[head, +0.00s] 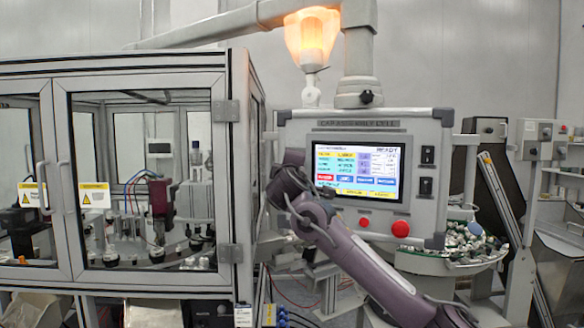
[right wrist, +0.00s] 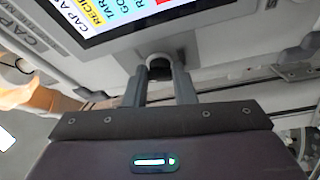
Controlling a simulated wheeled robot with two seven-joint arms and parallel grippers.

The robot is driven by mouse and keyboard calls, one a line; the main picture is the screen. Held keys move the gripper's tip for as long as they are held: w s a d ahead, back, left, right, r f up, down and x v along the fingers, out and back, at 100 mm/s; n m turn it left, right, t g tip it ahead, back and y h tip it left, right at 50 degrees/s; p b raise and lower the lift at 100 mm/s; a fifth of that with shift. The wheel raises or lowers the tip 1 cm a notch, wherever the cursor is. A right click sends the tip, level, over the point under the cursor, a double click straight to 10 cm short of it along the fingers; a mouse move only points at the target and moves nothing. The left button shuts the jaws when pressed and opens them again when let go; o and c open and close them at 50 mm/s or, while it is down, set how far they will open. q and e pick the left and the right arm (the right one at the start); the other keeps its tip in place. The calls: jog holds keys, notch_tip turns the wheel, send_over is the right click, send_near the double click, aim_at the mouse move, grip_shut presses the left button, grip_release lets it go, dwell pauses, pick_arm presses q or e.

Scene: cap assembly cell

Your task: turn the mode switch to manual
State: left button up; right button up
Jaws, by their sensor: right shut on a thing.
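The mode switch (right wrist: 159,70) is a dark knob in a pale collar beside the screen's left edge, seen in the right wrist view. My right gripper (right wrist: 165,88) has one finger on each side of it and is shut on it. Which way the switch points cannot be made out. In the head view, my right gripper (head: 288,160) is at the left edge of the control panel (head: 290,133), where my own wrist hides the switch. The panel's screen (head: 357,165) is lit and reads READY. My left gripper is not in view.
Two black switches, an upper one (head: 428,156) and a lower one (head: 426,186), sit right of the screen. Two red buttons (head: 364,222) (head: 401,229) are below it. A glazed machine enclosure (head: 140,70) stands close on the left. An orange lamp (head: 312,38) glows above.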

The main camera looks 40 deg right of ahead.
jog(key=shift+w+a+r+n+g+y+p, duration=0.1)
jog(key=shift+n+g+y+p, duration=0.2)
jog(key=shift+n+g+p, duration=0.95)
jog(key=shift+d+r+n+g+y+p, duration=0.25)
jog(key=shift+n+p, duration=0.35)
jog(key=shift+n, duration=1.5)
jog(key=shift+w+a+n+g+y+p, duration=0.1)
jog(key=shift+a+n+g+y+p, duration=0.3)
jog(key=shift+n+p, duration=0.9)
jog(key=shift+d+f+n+b, duration=0.1)
jog(key=shift+d+n+b, duration=0.05)
jog(key=shift+n+b, duration=0.25)
jog(key=o, duration=1)
